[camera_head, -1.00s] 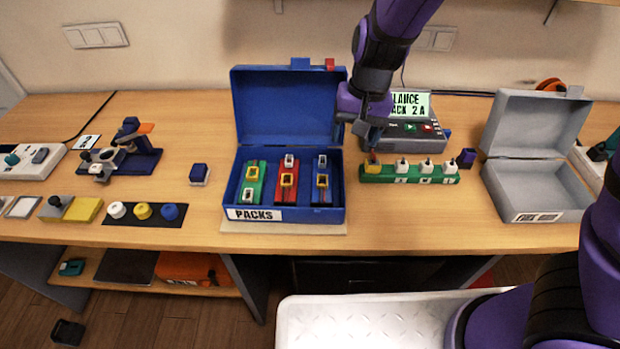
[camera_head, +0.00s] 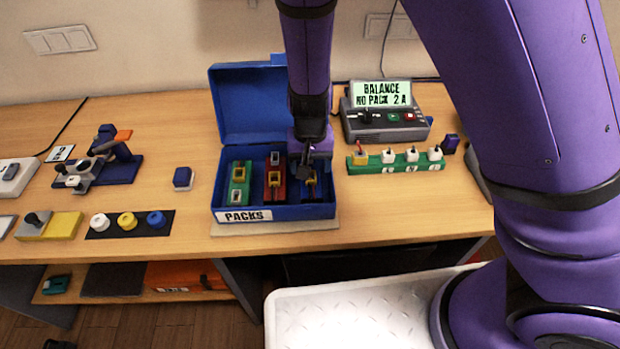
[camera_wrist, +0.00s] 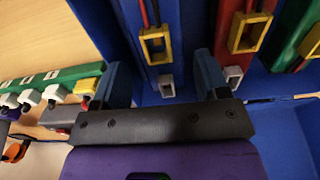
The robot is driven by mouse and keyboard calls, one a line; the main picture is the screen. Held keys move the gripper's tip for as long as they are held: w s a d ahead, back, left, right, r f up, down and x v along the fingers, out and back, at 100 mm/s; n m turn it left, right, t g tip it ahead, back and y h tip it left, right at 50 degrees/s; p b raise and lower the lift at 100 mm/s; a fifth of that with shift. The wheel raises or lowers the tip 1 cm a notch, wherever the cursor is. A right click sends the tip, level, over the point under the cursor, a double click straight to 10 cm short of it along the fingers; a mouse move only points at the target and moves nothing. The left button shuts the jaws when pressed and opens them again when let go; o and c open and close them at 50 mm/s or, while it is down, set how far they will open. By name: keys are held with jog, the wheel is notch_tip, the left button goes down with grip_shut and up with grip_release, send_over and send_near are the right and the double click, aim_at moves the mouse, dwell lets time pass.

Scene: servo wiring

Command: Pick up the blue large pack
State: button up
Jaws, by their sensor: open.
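The blue pack (camera_head: 312,196) lies in the right part of the open blue PACKS box (camera_head: 225,180). It carries a yellow connector and a small whitish one; in the wrist view the pack (camera_wrist: 178,35) shows with its yellow connector (camera_wrist: 155,45). My gripper (camera_head: 309,172) points down over this pack and hides much of it. In the wrist view my gripper (camera_wrist: 161,72) is open, with one blue-grey finger on each side of the pack's line. Whether the fingers touch the pack or reach below its top cannot be told.
A red pack (camera_head: 274,182) and a green pack (camera_head: 240,184) lie left of the blue one. The box's raised lid (camera_head: 245,105) stands behind. A green balance strip (camera_head: 395,161) and a display unit (camera_head: 385,120) stand to the right.

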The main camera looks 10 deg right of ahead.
aim_at(310, 178)
jog(key=shift+w+f, duration=0.1)
jog(key=shift+f, duration=2.3)
jog(key=shift+c, duration=0.2)
jog(key=c, duration=1.1)
